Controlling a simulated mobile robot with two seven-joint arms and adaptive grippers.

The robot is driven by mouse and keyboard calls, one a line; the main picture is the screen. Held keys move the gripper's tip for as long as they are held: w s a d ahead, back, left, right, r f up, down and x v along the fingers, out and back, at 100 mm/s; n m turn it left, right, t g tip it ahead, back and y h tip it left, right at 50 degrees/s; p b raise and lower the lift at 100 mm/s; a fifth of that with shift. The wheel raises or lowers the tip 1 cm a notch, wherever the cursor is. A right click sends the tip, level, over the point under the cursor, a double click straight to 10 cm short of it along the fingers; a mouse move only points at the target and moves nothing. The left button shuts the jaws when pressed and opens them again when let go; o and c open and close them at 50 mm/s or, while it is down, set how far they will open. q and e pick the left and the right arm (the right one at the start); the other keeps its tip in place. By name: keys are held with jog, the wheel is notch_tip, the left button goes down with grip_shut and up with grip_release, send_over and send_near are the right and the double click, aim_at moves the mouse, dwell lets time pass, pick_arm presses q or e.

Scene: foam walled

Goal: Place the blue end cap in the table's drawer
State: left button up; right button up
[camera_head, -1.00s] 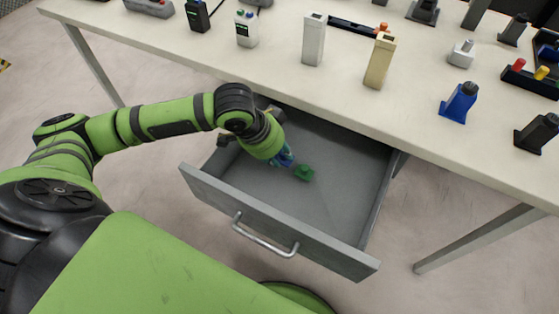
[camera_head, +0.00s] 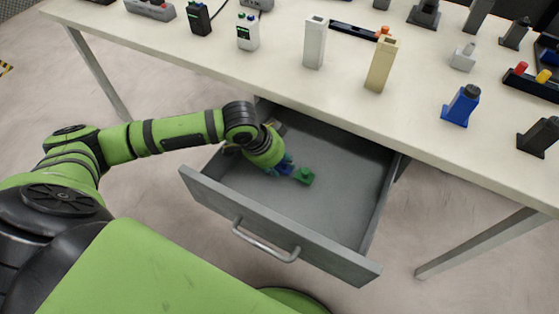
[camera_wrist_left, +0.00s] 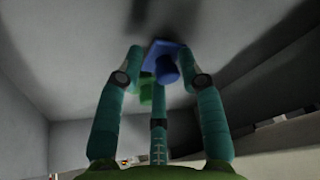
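The blue end cap (camera_head: 285,169) is low inside the table's open drawer (camera_head: 330,203), at its left part. It also shows between my fingertips in the left wrist view (camera_wrist_left: 168,60), a blue plate with a round knob. My left gripper (camera_head: 277,164) reaches down into the drawer with its teal fingers shut around the cap. I cannot tell whether the cap touches the drawer floor. My right gripper is not in view.
A green piece (camera_head: 305,176) lies on the drawer floor, close to the right of my fingers. The drawer's right part is clear. The tabletop (camera_head: 270,72) above holds several pieces, including a blue block (camera_head: 461,106) and a beige block (camera_head: 381,66).

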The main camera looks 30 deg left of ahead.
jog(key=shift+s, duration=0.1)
pick_arm(q)
jog(key=shift+r, duration=0.3)
jog(key=p+v, duration=0.2)
jog(key=v, duration=0.9)
jog(key=shift+s+r, duration=0.15)
jog(key=shift+r, duration=0.2)
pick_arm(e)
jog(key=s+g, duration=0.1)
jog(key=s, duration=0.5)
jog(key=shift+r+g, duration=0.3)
pick_arm(q)
jog(key=shift+a, duration=0.1)
